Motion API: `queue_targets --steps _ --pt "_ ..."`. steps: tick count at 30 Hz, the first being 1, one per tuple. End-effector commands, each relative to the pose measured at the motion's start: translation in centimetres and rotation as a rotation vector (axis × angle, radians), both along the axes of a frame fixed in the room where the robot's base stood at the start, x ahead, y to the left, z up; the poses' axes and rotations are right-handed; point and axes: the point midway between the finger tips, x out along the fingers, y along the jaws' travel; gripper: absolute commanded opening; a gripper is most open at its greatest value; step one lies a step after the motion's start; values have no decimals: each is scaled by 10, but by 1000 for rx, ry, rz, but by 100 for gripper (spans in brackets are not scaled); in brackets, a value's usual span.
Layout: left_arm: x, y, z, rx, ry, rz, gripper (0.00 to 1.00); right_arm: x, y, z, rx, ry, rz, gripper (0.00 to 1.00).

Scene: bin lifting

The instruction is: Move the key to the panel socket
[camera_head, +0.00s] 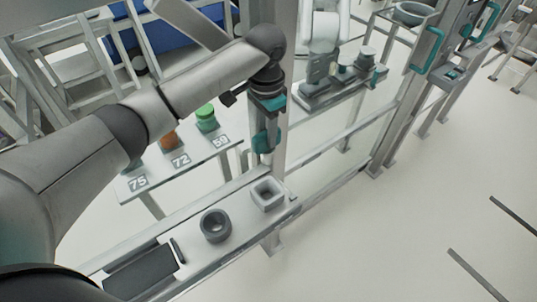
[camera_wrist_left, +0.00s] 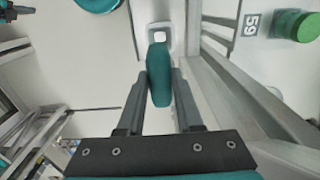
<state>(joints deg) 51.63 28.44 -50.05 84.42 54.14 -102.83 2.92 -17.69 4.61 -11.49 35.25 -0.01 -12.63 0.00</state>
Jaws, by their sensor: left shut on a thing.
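My left gripper (camera_head: 265,125) is shut on a teal key (camera_head: 262,143), which hangs downward above the panel ledge. In the left wrist view, the key (camera_wrist_left: 158,78) sits between the two grey fingers of the gripper (camera_wrist_left: 159,85). A pale square socket (camera_head: 267,192) stands on the ledge below the key. In the wrist view this square socket (camera_wrist_left: 152,30) shows just beyond the key's tip, partly covered by it. The key appears apart from the socket. A dark round socket (camera_head: 215,225) stands beside it. My right gripper is not in view.
A shelf (camera_head: 210,150) behind the ledge carries labels 75, 72 and 59, with orange (camera_head: 169,139) and green (camera_head: 206,118) pieces. A grey upright post (camera_head: 281,60) stands close to my left gripper. The floor at the right is mostly open.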

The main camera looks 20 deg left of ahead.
Motion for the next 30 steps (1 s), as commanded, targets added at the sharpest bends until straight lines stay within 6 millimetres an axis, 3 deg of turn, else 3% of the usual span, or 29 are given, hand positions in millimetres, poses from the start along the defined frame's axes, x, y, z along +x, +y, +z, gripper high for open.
queue_targets --steps 5,17,30 --pt "3 2 11 -1 0 1 0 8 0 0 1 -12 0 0" --pt "4 2 13 -1 0 1 0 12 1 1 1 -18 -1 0" --pt "4 2 39 -1 -2 0 0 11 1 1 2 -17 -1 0"
